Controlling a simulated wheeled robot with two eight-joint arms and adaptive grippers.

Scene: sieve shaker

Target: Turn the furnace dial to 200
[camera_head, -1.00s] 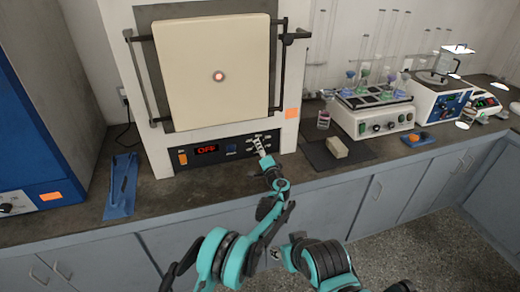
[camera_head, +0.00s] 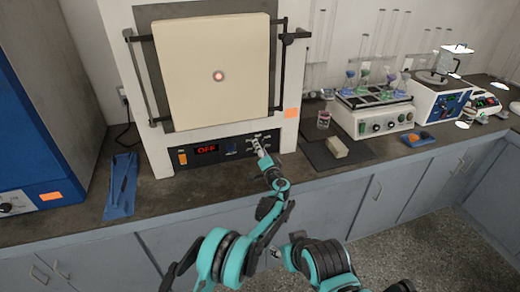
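The furnace (camera_head: 148,120) stands on the counter with its cream door (camera_head: 205,60) shut. Its black control panel (camera_head: 222,156) carries a red display (camera_head: 207,149) that reads OFF. The dial sits at the right end of the panel, with white marks around it. My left gripper (camera_head: 260,147) is at the dial and covers most of it. I cannot tell how far its fingers are closed or whether they grip the dial. My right gripper is not clearly in view.
A blue tray (camera_head: 121,185) with tongs lies left of the furnace. To the right, a cream block (camera_head: 337,147) lies on a dark mat (camera_head: 318,155), near a small jar (camera_head: 323,120). A shaker with flasks (camera_head: 375,115) and other instruments stand farther right.

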